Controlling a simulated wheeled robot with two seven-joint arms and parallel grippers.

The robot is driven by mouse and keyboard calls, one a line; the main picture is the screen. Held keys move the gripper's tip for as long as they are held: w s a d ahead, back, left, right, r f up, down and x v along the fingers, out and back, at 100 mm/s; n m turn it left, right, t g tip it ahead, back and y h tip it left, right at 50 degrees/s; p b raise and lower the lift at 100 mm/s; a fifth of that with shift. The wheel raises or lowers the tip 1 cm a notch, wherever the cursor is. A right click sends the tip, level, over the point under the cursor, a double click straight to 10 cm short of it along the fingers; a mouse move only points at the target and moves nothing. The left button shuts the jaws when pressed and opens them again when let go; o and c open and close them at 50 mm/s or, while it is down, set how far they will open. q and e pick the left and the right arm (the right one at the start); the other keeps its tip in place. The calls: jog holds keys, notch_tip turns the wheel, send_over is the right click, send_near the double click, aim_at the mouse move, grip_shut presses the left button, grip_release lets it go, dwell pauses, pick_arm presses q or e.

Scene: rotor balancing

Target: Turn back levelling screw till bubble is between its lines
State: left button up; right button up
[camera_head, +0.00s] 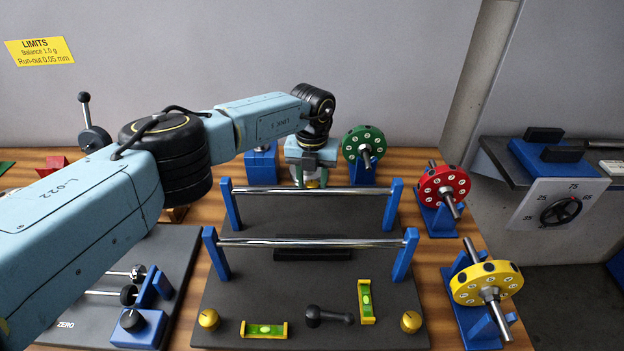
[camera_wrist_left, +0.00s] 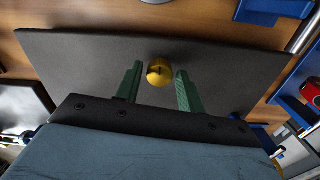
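The back levelling screw (camera_wrist_left: 160,72) is a yellow knob at the back edge of the dark rail plate (camera_wrist_left: 100,55). My left gripper (camera_wrist_left: 160,80) has its green fingers apart, one on each side of the knob, with gaps visible. In the head view the left gripper (camera_head: 312,176) points down at the plate's back edge and mostly hides the screw. Two yellow-framed green levels lie at the plate's front: one lengthwise (camera_head: 366,301) and one crosswise (camera_head: 264,330). Their bubbles are too small to place against the lines. My right gripper is out of view.
Two steel rails (camera_head: 310,191) on blue posts stand in front of the left gripper. Green (camera_head: 364,143), red (camera_head: 444,187) and yellow (camera_head: 486,284) rotors stand behind and to the right.

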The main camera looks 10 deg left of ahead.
aim_at(312, 184)
pick_arm(q)
jog(key=shift+o, duration=0.9)
jog(key=shift+f, duration=0.1)
notch_tip(312, 184, up, 13)
jog(key=shift+r, duration=0.2)
jog(key=shift+s, duration=0.1)
dwell(1.1)
